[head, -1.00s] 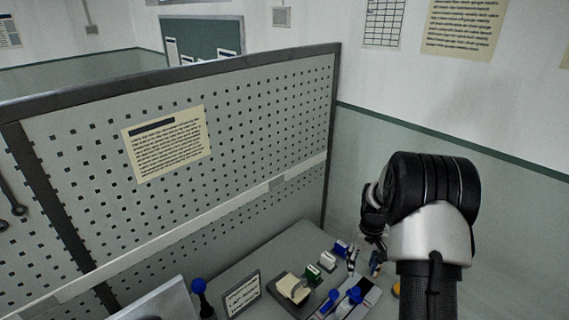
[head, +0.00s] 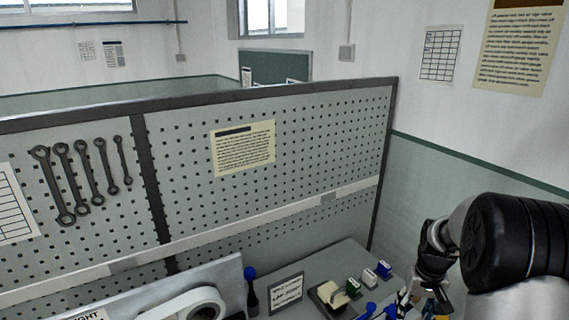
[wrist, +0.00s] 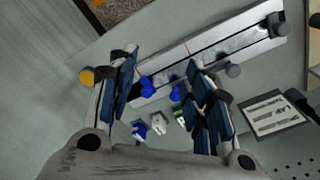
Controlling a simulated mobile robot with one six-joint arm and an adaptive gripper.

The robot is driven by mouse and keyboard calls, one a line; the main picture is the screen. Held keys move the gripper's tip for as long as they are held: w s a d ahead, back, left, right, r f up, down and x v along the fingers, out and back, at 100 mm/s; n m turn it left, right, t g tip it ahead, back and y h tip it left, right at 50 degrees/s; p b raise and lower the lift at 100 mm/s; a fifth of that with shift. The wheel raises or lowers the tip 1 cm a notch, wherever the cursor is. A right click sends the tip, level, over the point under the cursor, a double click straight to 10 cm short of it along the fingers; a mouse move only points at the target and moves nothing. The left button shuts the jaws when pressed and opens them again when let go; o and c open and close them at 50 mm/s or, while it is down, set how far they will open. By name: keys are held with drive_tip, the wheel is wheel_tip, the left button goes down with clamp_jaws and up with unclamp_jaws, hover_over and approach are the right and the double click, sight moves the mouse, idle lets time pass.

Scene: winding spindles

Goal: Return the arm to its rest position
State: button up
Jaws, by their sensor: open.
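My gripper (wrist: 162,80) is open in the wrist view, its two blue-padded fingers spread apart with nothing held between them. It hangs above the bench top (wrist: 70,95). In the head view my arm comes in at the lower right, and the gripper (head: 425,290) is small, dark and partly hidden by the wrist link and the frame's lower edge.
A metal rail with blue knobs (wrist: 148,88) lies below the gripper. Small blue, white and green blocks (wrist: 158,128) and a label plate (wrist: 272,112) are near it. A pegboard (head: 320,140) with spanners (head: 82,180) stands behind the bench. A white roll (head: 190,305) is lower left.

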drive_tip(key=s+a+r+n+t+b, duration=0.15)
drive_tip(key=s+a+r+b, duration=0.25)
drive_tip(key=s+a+r, duration=0.7)
drive_tip(key=s+a+n+t+b, duration=0.1)
drive_tip(key=s+a+b, duration=0.3)
drive_tip(key=s, duration=1.2)
drive_tip(key=a+t, duration=0.1)
drive_tip(key=a, duration=0.2)
drive_tip(key=shift+s+a+f+t+b, duration=0.15)
drive_tip(key=shift+a+t+b, duration=0.15)
drive_tip(key=shift+a+t, duration=0.1)
drive_tip(key=shift+o, duration=0.3)
idle(1.5)
